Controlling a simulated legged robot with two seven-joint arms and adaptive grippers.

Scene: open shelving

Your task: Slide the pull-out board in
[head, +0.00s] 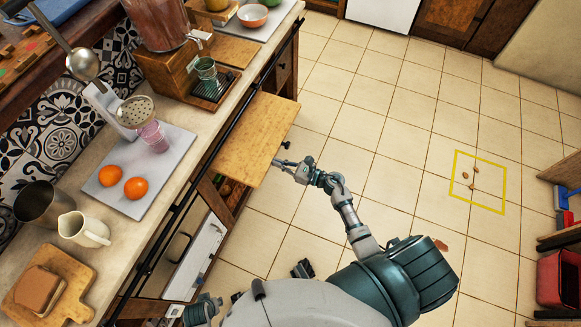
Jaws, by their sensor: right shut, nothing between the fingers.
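The pull-out board (250,138) is a flat wooden panel. It sticks out from the counter front, over the floor, with its surface bare. My right gripper (277,162) is shut and empty at the board's outer edge, on its near right side; I cannot tell whether it touches the board. My left arm shows only in part at the bottom edge, by the lower cabinet, and its fingers cannot be made out.
A yellow square (478,182) marks the tiled floor around small brown pieces.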

